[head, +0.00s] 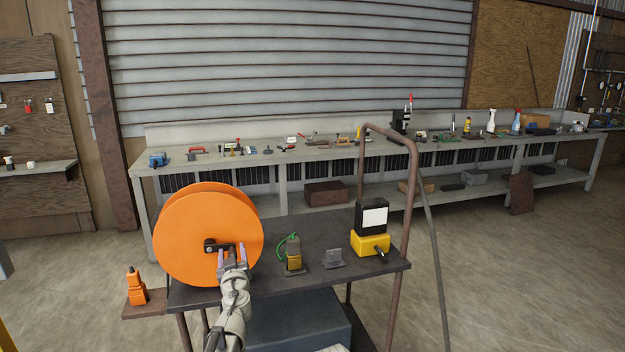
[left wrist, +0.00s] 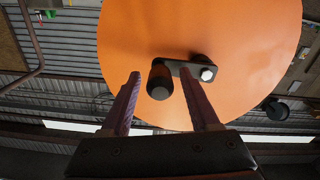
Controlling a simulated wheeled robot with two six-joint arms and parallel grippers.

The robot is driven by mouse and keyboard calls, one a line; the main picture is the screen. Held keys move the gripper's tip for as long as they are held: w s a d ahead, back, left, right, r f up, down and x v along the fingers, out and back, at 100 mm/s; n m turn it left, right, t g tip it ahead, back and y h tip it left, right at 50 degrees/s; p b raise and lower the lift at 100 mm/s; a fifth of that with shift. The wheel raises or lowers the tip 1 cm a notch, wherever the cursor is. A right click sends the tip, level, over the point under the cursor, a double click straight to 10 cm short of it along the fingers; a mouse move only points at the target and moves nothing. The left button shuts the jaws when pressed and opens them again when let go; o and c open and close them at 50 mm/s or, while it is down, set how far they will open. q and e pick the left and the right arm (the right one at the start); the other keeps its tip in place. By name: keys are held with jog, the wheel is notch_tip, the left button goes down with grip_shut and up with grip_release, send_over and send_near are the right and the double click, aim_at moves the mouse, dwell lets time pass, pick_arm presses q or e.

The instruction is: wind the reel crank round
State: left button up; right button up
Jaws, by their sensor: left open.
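A large orange reel (head: 190,240) stands upright at the left end of a dark cart. Its black crank (head: 220,247) sits at the middle of the reel's face, the arm pointing right in the head view. My left gripper (head: 229,252) is in front of the crank, open, and partly hides the crank's end. In the left wrist view the black crank handle (left wrist: 159,82) lies between the two open fingers (left wrist: 160,100), apart from both. The crank arm (left wrist: 185,69) runs right from it to a bright bolt on the orange reel (left wrist: 230,40). My right gripper is not in view.
The dark cart top (head: 325,230) also holds a green-corded tool (head: 294,255), a small grey block (head: 333,259) and a yellow-and-black box (head: 371,240). An orange tool (head: 136,288) stands on a side shelf. A long workbench (head: 340,150) runs behind.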

pick_arm(q)
jog(key=v, duration=0.7)
dwell(0.5)
jog(key=s+d+f+g+y+p, duration=0.1)
jog(key=s+d+f+g+p, duration=0.1)
jog(key=s+f+g, duration=0.8)
jog(key=s+d+f+m+g+h, duration=0.2)
jog(key=s+d, duration=0.4)
jog(key=s, duration=0.3)
jog(key=s+d+f+m+g+h, duration=0.2)
jog(key=s+d+f+m+g, duration=0.3)
jog(key=s, duration=0.5)
notch_tip(320, 180, down, 2)
jog(key=shift+s+d+m+g+h+p, duration=0.3)
jog(key=shift+d+m+h+p, duration=0.1)
jog(key=shift+d+m, duration=0.65)
